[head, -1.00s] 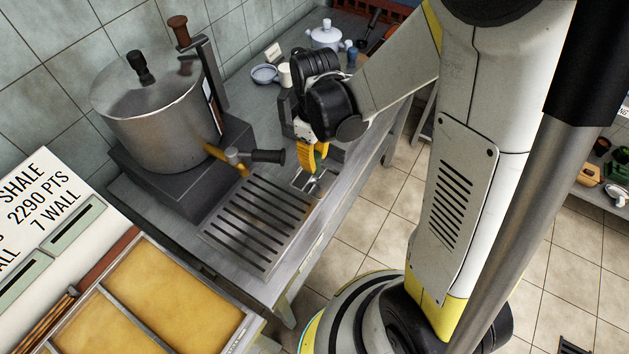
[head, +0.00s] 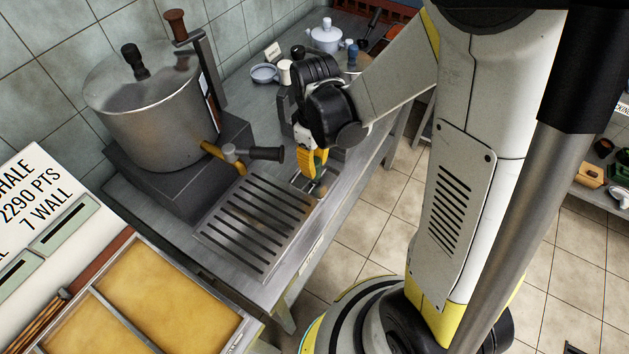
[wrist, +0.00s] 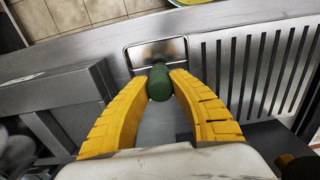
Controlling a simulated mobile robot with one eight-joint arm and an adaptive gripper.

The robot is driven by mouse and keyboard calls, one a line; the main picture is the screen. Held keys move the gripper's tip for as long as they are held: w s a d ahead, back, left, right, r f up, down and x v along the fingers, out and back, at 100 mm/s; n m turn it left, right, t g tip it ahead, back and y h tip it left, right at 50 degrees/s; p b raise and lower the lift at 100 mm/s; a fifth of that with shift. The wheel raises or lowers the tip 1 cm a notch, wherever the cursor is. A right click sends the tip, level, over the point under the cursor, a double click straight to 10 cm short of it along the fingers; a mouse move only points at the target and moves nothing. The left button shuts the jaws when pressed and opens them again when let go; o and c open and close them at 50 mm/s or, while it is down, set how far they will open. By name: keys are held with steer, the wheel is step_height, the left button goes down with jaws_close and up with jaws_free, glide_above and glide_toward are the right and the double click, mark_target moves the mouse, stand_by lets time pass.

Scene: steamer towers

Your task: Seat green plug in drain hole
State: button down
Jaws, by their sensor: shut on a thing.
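My gripper (wrist: 160,82) has yellow fingers that are shut on a green plug (wrist: 159,86) in the wrist view. The plug is held between the fingertips, over the near edge of a small square metal drain recess (wrist: 136,55) in the counter. The drain hole itself cannot be made out. The plug is hidden or too small to tell there. I cannot tell whether the plug touches the recess.
A slotted drain grate (head: 256,222) lies beside the recess. A white teapot (head: 326,37) and small cups sit at the far end. The floor lies beyond the counter's edge.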

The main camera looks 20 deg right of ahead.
mark_target(315, 161)
steer(key=shift+f+b, duration=0.85)
steer(key=shift+f, duration=0.05)
stand_by(0.7)
steer(key=c, duration=1.2)
jaws_free()
steer(key=shift+r, duration=0.1)
step_height(315, 161, up, 12)
steer(key=shift+f, duration=0.1)
